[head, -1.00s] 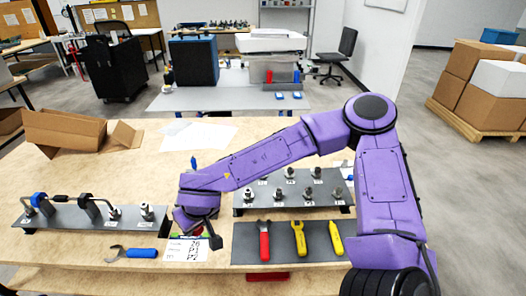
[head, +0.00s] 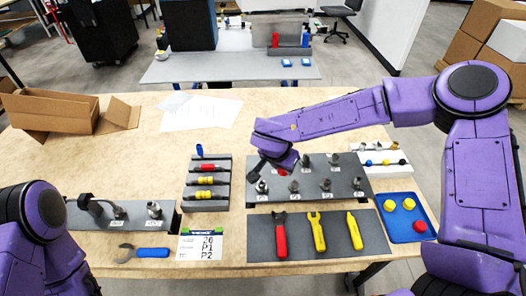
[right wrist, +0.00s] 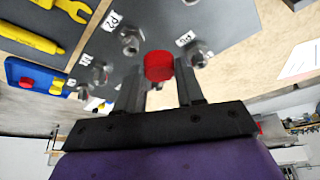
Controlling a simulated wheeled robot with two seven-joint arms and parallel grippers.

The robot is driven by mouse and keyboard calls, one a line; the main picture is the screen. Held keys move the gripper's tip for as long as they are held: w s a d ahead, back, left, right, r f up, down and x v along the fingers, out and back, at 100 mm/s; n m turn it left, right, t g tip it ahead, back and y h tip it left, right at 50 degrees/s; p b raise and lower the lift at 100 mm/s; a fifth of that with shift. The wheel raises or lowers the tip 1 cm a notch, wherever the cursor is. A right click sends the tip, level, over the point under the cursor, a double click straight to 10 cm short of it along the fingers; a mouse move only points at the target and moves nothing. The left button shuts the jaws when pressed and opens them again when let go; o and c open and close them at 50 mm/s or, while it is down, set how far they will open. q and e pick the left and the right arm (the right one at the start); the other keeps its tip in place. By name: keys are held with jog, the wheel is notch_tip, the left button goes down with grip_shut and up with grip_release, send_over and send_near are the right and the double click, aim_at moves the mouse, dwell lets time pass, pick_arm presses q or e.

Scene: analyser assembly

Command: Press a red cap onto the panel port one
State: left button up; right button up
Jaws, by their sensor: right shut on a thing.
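My right gripper (head: 276,168) is over the left part of the dark port panel (head: 345,187). It also shows in the right wrist view (right wrist: 160,88), its fingers shut on a red cap (right wrist: 159,66). The cap shows as a small red patch in the head view (head: 283,172). In the right wrist view a metal port (right wrist: 200,57) by a label that seems to read P1 is just right of the cap. Another port (right wrist: 130,42) near the P2 label is to its left. I cannot tell whether the cap touches a port. My left gripper is out of view.
A blue tray (head: 398,236) at the right holds yellow caps and another red cap (head: 420,226). A tool mat (head: 300,240) lies in front of the panel. A grey rack (head: 208,194) and a printed card (head: 200,245) lie left.

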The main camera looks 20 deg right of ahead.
aim_at(263, 186)
jog(key=a+r+m+g+p, duration=0.1)
jog(key=a+m+g+p, duration=0.1)
jog(key=m, duration=0.4)
jog(key=a+r+m+g+p, duration=0.1)
jog(key=m+g+p, duration=0.1)
jog(key=m, duration=0.4)
jog(key=w+a+r+m+g+y+p, duration=0.1)
jog(key=a+m+g+p, duration=0.1)
jog(key=m, duration=0.4)
jog(key=shift+a+m+g, duration=0.3)
jog(key=shift+a+m, duration=0.05)
jog(key=shift+m, duration=0.05)
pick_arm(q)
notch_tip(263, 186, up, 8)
pick_arm(e)
jog(key=shift+a+f+m+b, duration=0.2)
jog(key=shift+f+m+b, duration=0.1)
jog(key=shift+f+b, duration=0.45)
jog(key=shift+a+f+m+b, duration=0.25)
jog(key=shift+f+b, duration=0.2)
jog(key=shift+f, duration=0.5)
jog(key=shift+d+f+b, duration=0.1)
jog(key=shift+f+b, duration=0.5)
jog(key=shift+f, duration=0.45)
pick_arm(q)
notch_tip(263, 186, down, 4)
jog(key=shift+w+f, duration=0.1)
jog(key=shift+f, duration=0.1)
pick_arm(e)
jog(key=shift+y, duration=0.3)
